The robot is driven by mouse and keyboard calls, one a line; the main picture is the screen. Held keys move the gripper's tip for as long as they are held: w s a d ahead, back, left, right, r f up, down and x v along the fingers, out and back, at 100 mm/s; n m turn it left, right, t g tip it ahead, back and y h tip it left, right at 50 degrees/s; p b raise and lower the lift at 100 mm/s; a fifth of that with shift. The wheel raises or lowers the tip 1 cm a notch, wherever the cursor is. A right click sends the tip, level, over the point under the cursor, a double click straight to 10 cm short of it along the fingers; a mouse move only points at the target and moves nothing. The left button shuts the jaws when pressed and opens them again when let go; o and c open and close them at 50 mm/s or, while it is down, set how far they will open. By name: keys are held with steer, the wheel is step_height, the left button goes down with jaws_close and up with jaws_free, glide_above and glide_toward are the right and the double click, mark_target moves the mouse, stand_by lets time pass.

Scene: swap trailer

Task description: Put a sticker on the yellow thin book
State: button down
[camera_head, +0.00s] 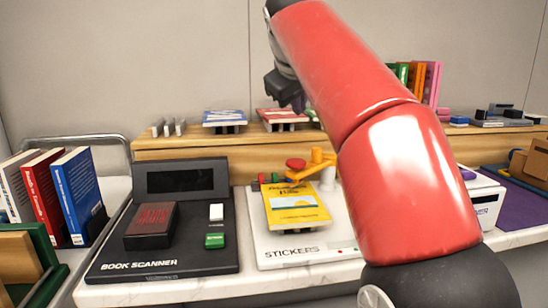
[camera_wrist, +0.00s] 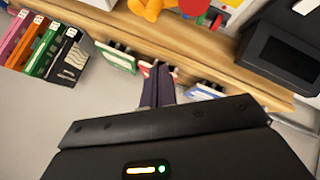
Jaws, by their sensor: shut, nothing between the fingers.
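The yellow thin book (camera_head: 295,206) lies face up on the white sticker station (camera_head: 290,248), labelled STICKERS. A sticker machine with a yellow-orange arm and a red knob (camera_head: 296,164) stands just behind the book's top edge; whether it touches the book I cannot tell. In the wrist view the yellow and red parts (camera_wrist: 150,8) show at the top, cut off by the frame. My gripper (camera_wrist: 158,72) is shut and empty, its fingertips near the wooden shelf by a red book. In the head view my arm hides part of it.
The book scanner (camera_head: 165,262) with a dark red book on it stands left of the station. A blue book (camera_head: 224,118) and a red book (camera_head: 281,116) rest on stands on the wooden ledge (camera_head: 205,143). Upright books (camera_head: 75,190) stand at far left.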

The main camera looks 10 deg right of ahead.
mark_target(296, 163)
steer(key=shift+r, duration=0.1)
stand_by(0.3)
step_height(296, 163, down, 9)
steer(key=b, duration=0.6)
steer(key=shift+r+b, duration=0.1)
steer(key=shift+b, duration=0.2)
stand_by(1.7)
steer(key=shift+f, duration=0.45)
